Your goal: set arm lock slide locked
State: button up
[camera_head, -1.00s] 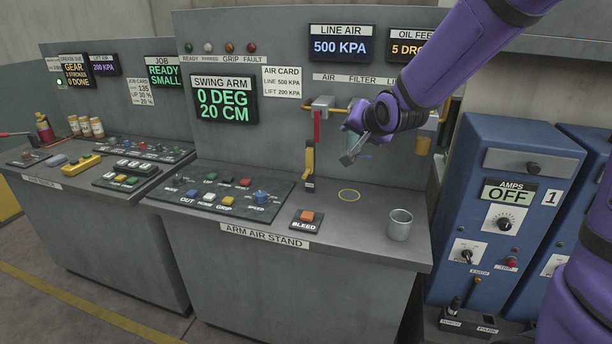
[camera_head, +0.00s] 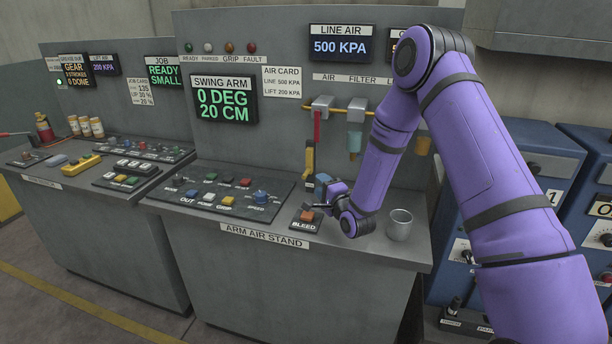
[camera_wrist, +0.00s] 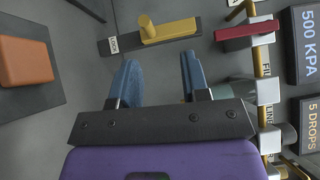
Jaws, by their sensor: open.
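My gripper (camera_head: 318,194) is low over the arm air stand (camera_head: 350,272), close to the orange bleed button (camera_head: 307,215). In the wrist view, my gripper (camera_wrist: 160,62) has two blue fingers spread apart with nothing between them. Beyond the fingertips is a yellow handle with a knob (camera_wrist: 165,32) on a dark strip with a small label.
A control panel (camera_head: 225,194) with buttons and knobs lies left of my gripper. A metal cup (camera_head: 399,225) stands right of it, near my arm. A red handle (camera_head: 317,127) and filter bowls (camera_head: 354,140) hang on the back wall. The bleed button (camera_wrist: 25,62) shows left in the wrist view.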

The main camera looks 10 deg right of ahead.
aim_at(306, 172)
jog(key=f, duration=0.1)
jog(key=m, duration=0.1)
jog(key=f, duration=0.1)
jog(key=shift+s+f+t, duration=0.25)
jog(key=shift+f+t, duration=0.05)
jog(key=shift+t, duration=0.1)
jog(key=shift+m, duration=0.3)
jog(key=x, duration=1)
jog(key=shift+w+a, duration=0.15)
jog(key=shift+w, duration=0.2)
jog(key=shift+r, duration=0.15)
grip_shut()
